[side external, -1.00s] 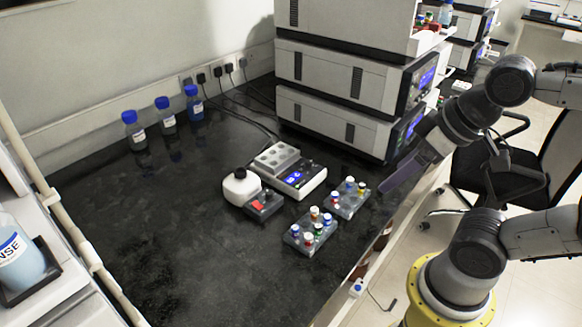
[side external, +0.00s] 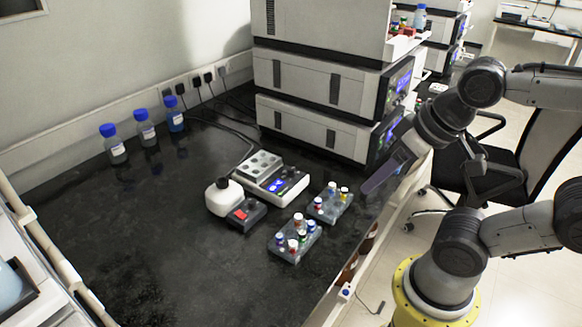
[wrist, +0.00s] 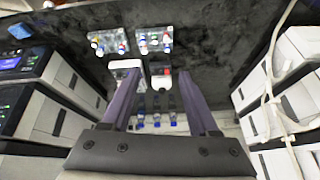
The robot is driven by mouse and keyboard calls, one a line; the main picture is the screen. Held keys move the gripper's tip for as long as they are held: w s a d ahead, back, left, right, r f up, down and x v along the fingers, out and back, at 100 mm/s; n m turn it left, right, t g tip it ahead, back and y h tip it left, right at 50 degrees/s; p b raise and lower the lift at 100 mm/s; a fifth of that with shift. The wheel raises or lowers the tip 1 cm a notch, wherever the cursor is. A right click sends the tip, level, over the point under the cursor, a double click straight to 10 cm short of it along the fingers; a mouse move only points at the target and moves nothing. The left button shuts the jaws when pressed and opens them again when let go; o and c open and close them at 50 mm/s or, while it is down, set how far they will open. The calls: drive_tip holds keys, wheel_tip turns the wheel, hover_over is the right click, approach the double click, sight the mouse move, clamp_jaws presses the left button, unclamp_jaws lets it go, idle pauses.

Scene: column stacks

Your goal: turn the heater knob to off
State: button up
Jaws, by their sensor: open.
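The heater (side external: 272,179) is a white unit with a grey block of wells on top and a lit blue display on its sloped front panel. It stands on the black bench. Its knob is too small to make out clearly among the dark controls on the panel. In the wrist view the heater (wrist: 126,66) shows partly behind the left finger. My gripper (side external: 370,189) is above the bench's front edge, to the right of the heater and well apart from it. In the wrist view my gripper (wrist: 158,78) has its two purple fingers wide apart with nothing held.
A white mixer (side external: 222,197) with a dark, red-switched front (side external: 243,214) stands left of the heater. Two vial racks (side external: 293,242) (side external: 330,205) sit in front. Stacked instruments (side external: 320,130) rise behind. Blue-capped bottles (side external: 145,128) line the wall. The left bench is clear.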

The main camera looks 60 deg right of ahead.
drive_tip(key=w+d+r+m, duration=0.3)
drive_tip(key=w+r+m, duration=0.7)
drive_tip(key=w+m, duration=0.4)
drive_tip(key=m+g, duration=0.6)
drive_tip(key=m, duration=0.5)
hover_over(291, 169)
wheel_tip(291, 169, down, 21)
wheel_tip(291, 169, down, 14)
drive_tip(key=shift+d+r, duration=0.15)
clamp_jaws()
